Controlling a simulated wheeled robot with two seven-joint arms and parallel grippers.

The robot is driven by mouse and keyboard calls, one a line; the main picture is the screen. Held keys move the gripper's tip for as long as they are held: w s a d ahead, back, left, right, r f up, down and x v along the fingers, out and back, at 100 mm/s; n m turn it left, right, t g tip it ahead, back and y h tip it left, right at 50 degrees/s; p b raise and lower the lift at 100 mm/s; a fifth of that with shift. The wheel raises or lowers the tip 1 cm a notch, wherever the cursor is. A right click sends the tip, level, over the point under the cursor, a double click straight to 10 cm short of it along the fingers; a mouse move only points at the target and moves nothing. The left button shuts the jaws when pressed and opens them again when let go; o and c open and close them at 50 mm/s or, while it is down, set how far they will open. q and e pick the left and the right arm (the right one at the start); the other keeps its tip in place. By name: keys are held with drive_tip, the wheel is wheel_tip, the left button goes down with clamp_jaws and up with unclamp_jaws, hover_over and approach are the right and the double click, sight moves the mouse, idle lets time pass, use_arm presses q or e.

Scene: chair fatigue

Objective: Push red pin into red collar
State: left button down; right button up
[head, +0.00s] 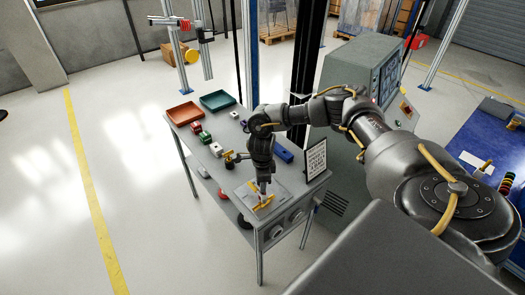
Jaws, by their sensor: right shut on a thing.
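My right gripper (263,204) points down over a pale grey plate near the front of the grey table (212,168). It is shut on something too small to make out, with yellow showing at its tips. My left gripper is not in view.
A red tray (184,113) and a green tray (217,100) stand at the table's back. A framed sheet (316,159) stands at its right edge, near a blue item (283,154). A grey machine cabinet (345,75) rises behind. Floor at left is clear.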

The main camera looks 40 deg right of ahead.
drive_tip(key=shift+f+b, duration=0.85)
drive_tip(key=shift+f, duration=0.05)
drive_tip(key=o, duration=1)
drive_tip(key=shift+r, duration=0.1)
wheel_tip(320, 180, up, 10)
drive_tip(key=shift+f+b, duration=0.25)
drive_tip(key=shift+b, duration=0.75)
drive_tip(key=shift+r, duration=0.6)
